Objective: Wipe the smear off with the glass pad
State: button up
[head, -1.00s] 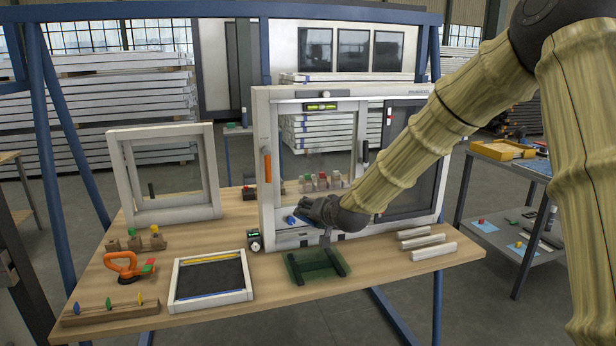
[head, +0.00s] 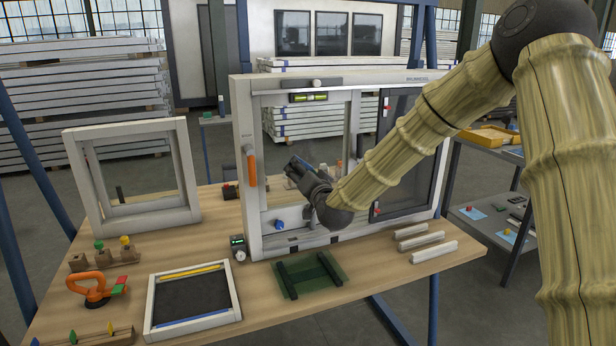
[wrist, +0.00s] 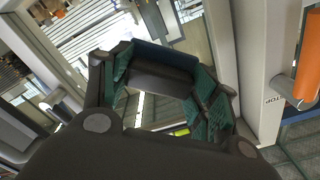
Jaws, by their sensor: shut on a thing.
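My gripper (head: 305,176) is in front of the glass pane (head: 290,128) of the large white window frame (head: 241,150), tilted up and left. In the wrist view its teal-padded fingers (wrist: 163,82) are shut on a dark grey block with a bluish edge, which I take for the glass pad (wrist: 152,72). The pad faces the pane; I cannot tell whether it touches it. I cannot make out the smear; the gripper and arm hide part of the glass.
An orange handle (head: 251,167) stands out on the frame's left side; it also shows in the wrist view (wrist: 301,70). A blue knob (head: 279,225) is on the lower sill.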

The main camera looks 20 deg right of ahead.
jog(key=w, duration=0.1)
jog(key=w+f, duration=0.1)
jog(key=w, duration=0.1)
jog(key=shift+w+a+f, duration=0.3)
jog(key=shift+a+f, duration=0.05)
jog(key=shift+w+d+r, duration=0.1)
jog(key=shift+w+r, duration=0.2)
jog(key=shift+w, duration=0.45)
jog(key=shift+w, duration=1)
jog(key=shift+d, duration=0.1)
